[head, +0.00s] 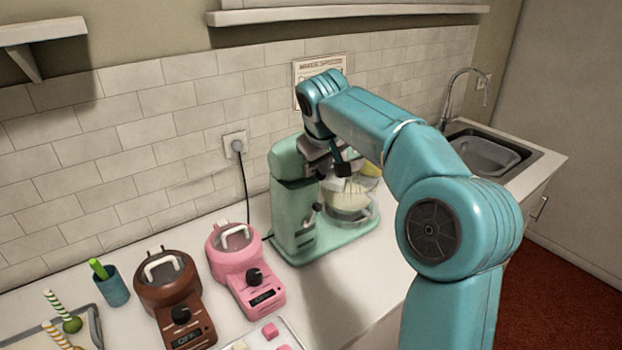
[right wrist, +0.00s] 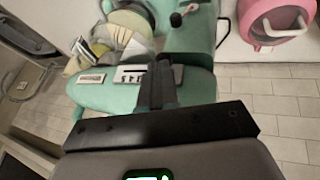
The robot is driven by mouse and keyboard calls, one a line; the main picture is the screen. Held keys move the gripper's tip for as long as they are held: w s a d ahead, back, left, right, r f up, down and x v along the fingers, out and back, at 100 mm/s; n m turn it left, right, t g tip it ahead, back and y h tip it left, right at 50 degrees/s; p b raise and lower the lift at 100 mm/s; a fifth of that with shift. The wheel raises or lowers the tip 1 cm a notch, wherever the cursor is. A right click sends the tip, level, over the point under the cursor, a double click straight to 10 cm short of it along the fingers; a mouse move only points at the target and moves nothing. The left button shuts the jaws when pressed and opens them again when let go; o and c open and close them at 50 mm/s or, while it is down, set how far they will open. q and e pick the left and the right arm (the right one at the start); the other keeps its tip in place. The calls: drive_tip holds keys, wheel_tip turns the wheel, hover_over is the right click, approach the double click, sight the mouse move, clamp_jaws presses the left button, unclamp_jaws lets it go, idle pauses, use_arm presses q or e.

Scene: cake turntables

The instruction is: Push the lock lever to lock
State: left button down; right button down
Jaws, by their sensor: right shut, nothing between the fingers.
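A mint-green stand mixer (head: 289,195) stands on the counter against the tiled wall, with a clear bowl (head: 349,205) at its right. A small lever with a dark knob (head: 318,207) sticks out from the mixer's side; a dark-knobbed lever also shows at the top of the right wrist view (right wrist: 178,18). I cannot tell whether it is locked. My right gripper (head: 343,169) is shut and empty, above the bowl and close to the mixer head, up and to the right of the lever. Its fingers (right wrist: 163,72) hide part of the mixer in the right wrist view. My left gripper is out of view.
A pink appliance (head: 234,262) and a brown one (head: 165,287) stand left of the mixer. A sink (head: 487,150) is at the right. A cord runs from the wall socket (head: 236,145) behind the mixer.

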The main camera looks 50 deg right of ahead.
drive_tip(key=shift+s+d+r, duration=0.1)
drive_tip(key=shift+s+r, duration=0.3)
drive_tip(key=shift+r, duration=0.35)
drive_tip(key=shift+s+d+r, duration=0.1)
drive_tip(key=shift+s+r, duration=0.3)
drive_tip(key=shift+r, duration=0.3)
